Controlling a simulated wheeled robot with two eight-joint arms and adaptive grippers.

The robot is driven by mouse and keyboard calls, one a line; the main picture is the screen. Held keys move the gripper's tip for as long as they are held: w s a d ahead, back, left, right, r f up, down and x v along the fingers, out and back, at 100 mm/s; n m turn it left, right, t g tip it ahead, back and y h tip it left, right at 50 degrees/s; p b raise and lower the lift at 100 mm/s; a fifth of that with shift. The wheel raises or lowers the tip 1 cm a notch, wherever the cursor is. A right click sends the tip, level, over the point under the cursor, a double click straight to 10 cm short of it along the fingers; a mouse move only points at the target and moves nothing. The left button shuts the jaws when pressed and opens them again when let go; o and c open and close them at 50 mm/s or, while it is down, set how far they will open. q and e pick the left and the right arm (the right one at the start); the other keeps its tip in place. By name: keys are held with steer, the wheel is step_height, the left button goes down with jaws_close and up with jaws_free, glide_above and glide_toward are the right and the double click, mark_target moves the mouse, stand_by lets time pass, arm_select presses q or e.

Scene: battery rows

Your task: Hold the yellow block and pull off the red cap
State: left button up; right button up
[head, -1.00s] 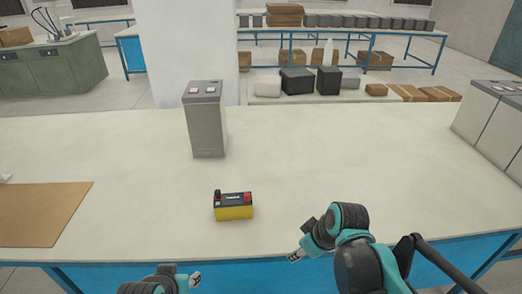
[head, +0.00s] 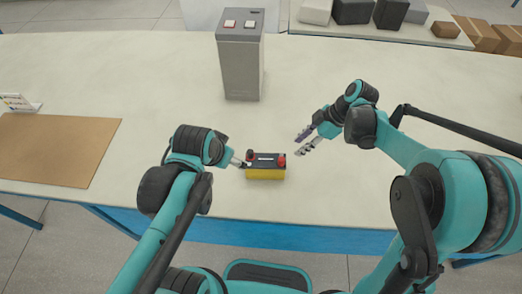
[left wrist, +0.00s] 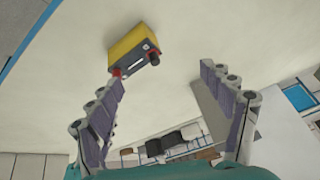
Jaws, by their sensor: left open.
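The yellow block (head: 265,174) is a small battery with a black top, standing upright near the table's front edge. The red cap (head: 282,162) sits on its top at the right end; a dark post stands at the left end. My left gripper (head: 240,162) is open at the block's left end in the head view; whether it touches is unclear. In the left wrist view the block (left wrist: 133,46) lies beyond the open fingers (left wrist: 160,75), with the red cap (left wrist: 117,73) close to one fingertip. My right gripper (head: 298,146) is open and empty, right of the block.
A tall grey box (head: 241,70) with two buttons on top stands behind the block. A brown board (head: 60,150) lies at the left, with a small white stand (head: 18,104) behind it. The table right of the grey box is clear.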

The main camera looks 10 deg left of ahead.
mark_target(255, 159)
arm_select(q)
steer(key=w+d+f+m+g, duration=0.1)
steer(key=w+d+f+m, duration=0.1)
steer(key=w+f+m, duration=0.2)
steer(key=w+d+f+m+g, duration=0.2)
steer(key=w+f+m, duration=0.2)
steer(key=f, duration=0.2)
steer(key=w+d+f+m+g, duration=0.2)
steer(key=w+f+m, duration=0.1)
steer(key=f+m, duration=0.1)
steer(key=shift+w+f+m, duration=0.3)
steer(key=shift+w+f, duration=0.1)
steer(key=shift+f, duration=0.25)
steer(key=shift+f+g, duration=0.3)
steer(key=shift+f, duration=0.35)
step_height(255, 159, down, 7)
steer(key=shift+f, duration=0.15)
jaws_close()
